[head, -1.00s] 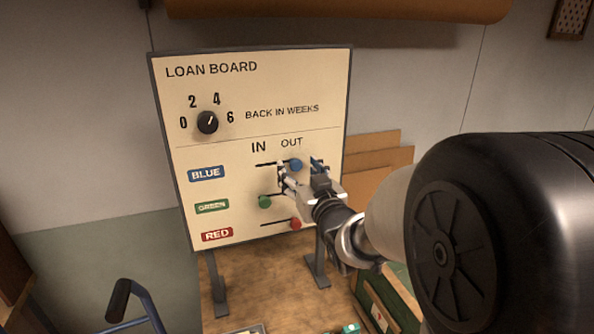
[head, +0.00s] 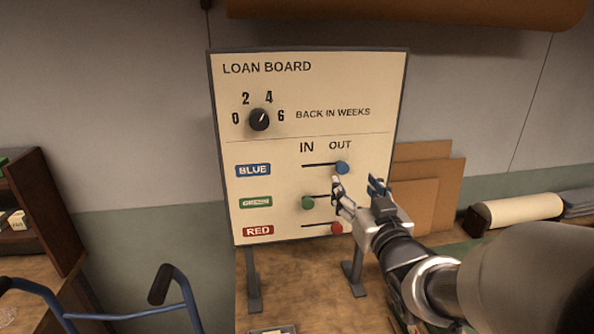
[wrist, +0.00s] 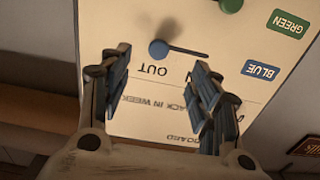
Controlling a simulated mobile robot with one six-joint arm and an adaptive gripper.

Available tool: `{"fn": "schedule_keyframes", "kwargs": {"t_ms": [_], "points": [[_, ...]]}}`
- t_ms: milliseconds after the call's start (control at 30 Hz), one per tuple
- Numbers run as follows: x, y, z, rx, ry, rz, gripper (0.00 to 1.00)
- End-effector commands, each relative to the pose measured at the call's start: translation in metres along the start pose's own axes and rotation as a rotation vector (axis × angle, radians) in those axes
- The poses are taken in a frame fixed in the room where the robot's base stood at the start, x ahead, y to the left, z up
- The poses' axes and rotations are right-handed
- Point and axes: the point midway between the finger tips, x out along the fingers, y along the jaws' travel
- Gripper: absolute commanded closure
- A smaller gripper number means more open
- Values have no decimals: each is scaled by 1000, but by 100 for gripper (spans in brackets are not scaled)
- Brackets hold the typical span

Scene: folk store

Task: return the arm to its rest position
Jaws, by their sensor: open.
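My gripper (head: 357,190) is open and empty in front of the lower right part of the loan board (head: 310,80). In the wrist view its two fingers (wrist: 160,100) stand apart with the board behind them. On the board, the blue slider knob (head: 342,168) is at the OUT end of its slot; it also shows in the wrist view (wrist: 158,48). The green knob (head: 308,203) is toward the IN side. The red knob (head: 337,228) is at the OUT side. The black dial (head: 259,120) points between 4 and 6.
The board stands on two legs on a wooden table (head: 300,300). Brown panels (head: 430,165) lean behind it, and a rolled sheet (head: 520,210) lies at right. A blue tubular frame (head: 120,313) is at lower left, near a wooden shelf (head: 50,200).

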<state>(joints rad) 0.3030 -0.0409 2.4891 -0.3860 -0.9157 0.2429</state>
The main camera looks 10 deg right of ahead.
Motion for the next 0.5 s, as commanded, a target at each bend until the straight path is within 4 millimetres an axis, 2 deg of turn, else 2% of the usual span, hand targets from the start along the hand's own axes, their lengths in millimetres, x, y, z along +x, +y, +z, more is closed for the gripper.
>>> {"fn": "schedule_keyframes", "kwargs": {"t_ms": [300,367,500], "points": [[-5,-1,4,-10,-54,21,43],[-10,-1,8,-17,-102,38,43],[-35,-4,23,-31,-268,87,43]]}}
